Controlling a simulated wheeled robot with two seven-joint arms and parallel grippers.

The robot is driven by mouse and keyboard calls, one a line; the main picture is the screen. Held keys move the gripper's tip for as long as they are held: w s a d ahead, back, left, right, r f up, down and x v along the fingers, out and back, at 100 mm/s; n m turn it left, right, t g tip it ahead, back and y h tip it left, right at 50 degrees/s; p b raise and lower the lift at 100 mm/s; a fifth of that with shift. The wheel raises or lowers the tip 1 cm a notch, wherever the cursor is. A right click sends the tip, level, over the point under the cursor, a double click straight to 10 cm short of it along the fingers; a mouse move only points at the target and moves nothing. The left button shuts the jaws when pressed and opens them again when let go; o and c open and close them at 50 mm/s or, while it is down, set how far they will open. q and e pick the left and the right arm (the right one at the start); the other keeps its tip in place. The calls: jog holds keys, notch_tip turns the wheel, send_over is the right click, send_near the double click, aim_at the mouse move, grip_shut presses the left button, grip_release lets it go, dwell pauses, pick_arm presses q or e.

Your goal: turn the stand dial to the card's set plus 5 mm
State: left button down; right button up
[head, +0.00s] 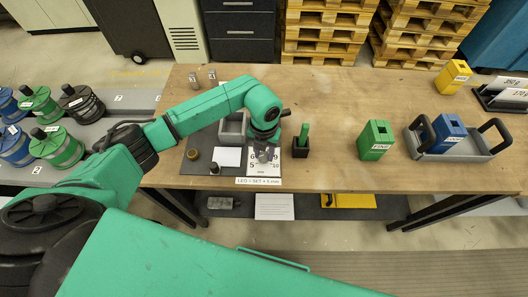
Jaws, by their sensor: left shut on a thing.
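My left gripper (265,154) points down over the stand dial (264,172), a white plate with numbers near the table's front edge. The gripper is shut on the dial's knob, which is mostly hidden beneath it. Of the numbers, 6, 5, 9 and 10 show around the gripper; the pointer's setting cannot be read. A label (258,181) in front reads "LEG = SET + 5 mm". A white card (227,157) lies left of the dial; no writing is legible on it. My right gripper is out of view.
A black holder (300,153) with a green handle stands just right of the dial. A grey box (233,130) is behind the gripper. A green block (376,141) marked "FINE" and a grey tray (483,154) with a blue block stand farther right. The table between is clear.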

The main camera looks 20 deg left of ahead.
pick_arm(q)
jog(key=shift+w+f+m+b, duration=0.1)
jog(key=shift+f+m+b, duration=0.05)
jog(key=shift+m+b, duration=0.85)
jog(key=m+b, duration=1)
jog(key=b, duration=0.1)
jog(key=m+b, duration=0.3)
jog(key=shift+m, duration=0.3)
jog(key=shift+r+m+b, duration=0.2)
jog(key=shift+m+b, duration=0.35)
jog(key=shift+m, duration=0.35)
jog(key=shift+r, duration=0.1)
jog(key=shift+c, duration=2.3)
grip_release()
